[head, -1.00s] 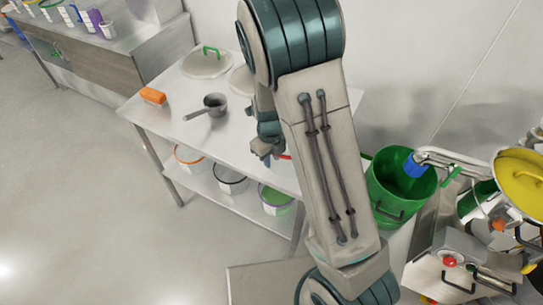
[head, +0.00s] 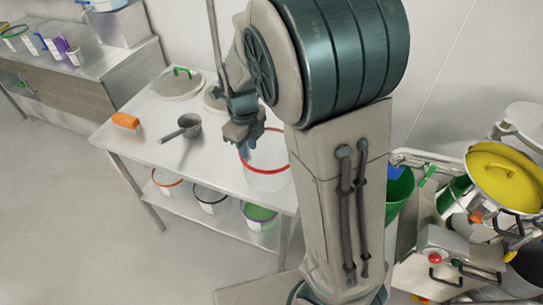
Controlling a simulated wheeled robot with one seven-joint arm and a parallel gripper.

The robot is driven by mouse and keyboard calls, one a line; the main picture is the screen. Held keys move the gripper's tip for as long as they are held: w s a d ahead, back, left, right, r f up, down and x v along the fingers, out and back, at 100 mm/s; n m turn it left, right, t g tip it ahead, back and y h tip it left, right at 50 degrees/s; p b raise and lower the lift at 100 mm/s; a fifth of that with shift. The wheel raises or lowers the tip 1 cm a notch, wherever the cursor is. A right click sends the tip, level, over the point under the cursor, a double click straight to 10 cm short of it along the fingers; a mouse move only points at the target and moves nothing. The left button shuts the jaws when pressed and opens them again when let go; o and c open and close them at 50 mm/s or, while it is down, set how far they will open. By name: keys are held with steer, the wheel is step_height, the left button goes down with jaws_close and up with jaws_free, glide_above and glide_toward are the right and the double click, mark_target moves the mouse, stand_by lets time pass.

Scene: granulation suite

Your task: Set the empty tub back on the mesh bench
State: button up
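A pale, see-through tub with a red rim (head: 265,183) is at the right part of the white bench (head: 165,152), next to my arm. It looks upright, and I see no contents. My arm hides its right edge, and I cannot tell if its base rests on the bench top. My gripper (head: 247,148) points down at the tub's left rim, overlapping it in the picture. Its fingers are small and partly merged, so I cannot tell whether they grip the rim or stand apart. No mesh surface can be made out on this bench.
A grey scoop (head: 188,124), an orange block (head: 126,121) and a green-handled round lid (head: 178,84) lie on the bench. Several tubs stand on its lower shelf. Right of my arm are a green bucket (head: 400,190) and a machine with a yellow lid (head: 503,177).

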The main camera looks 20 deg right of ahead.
steer(key=s+d+r+n+t, duration=0.1)
steer(key=s+d+r+n, duration=0.1)
steer(key=s+n, duration=0.3)
steer(key=s+d+r+n+t, duration=0.1)
steer(key=s+d+r+n, duration=0.2)
steer(key=n, duration=1)
steer(key=s+d+r+n+t, duration=0.1)
steer(key=s+d+r+n, duration=0.1)
steer(key=s+r+n, duration=0.3)
steer(key=shift+s+d+r+n, duration=0.15)
steer(key=shift+s+r+n, duration=0.1)
steer(key=shift+s+n, duration=1.95)
steer(key=shift+w, duration=0.15)
